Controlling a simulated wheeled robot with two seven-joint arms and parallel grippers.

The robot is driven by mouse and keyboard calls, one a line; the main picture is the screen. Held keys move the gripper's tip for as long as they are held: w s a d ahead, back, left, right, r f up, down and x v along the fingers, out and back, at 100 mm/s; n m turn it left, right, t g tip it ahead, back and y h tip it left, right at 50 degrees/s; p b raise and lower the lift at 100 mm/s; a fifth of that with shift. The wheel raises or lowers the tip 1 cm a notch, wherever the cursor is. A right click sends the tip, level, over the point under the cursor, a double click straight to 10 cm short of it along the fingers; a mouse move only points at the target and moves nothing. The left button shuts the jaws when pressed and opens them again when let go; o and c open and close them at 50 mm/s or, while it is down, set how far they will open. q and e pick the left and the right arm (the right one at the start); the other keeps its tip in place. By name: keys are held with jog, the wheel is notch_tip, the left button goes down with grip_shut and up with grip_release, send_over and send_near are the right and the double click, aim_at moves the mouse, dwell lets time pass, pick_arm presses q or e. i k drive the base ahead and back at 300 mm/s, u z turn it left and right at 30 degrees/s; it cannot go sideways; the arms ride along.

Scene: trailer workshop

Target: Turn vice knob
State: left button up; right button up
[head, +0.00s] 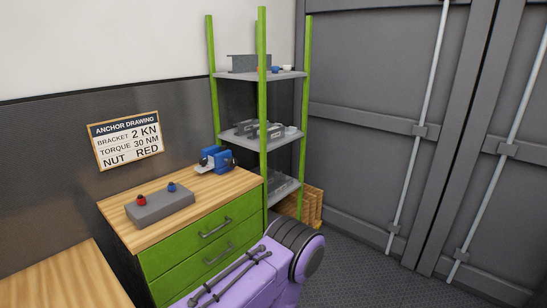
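A blue vice (216,159) with grey metal parts stands on the wooden top of a green drawer cabinet (170,224), near its back right corner. Its knob or handle is too small to make out clearly. A purple and dark grey part of my own arm shows at the bottom centre, in front of the cabinet. Neither of my grippers is in view, and nothing is seen touching the vice.
A grey block (160,206) with a red knob and a blue knob sits on the cabinet top. A green-posted shelf (262,134) with metal parts stands behind at right. A wooden worktop (75,280) is at lower left. Grey doors (400,110) and open floor lie right.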

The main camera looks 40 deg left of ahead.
aim_at(231, 162)
jog(key=z, duration=0.05)
jog(key=i, duration=1.5)
jog(key=u, duration=0.65)
jog(key=i, duration=0.8)
jog(key=u, duration=0.9)
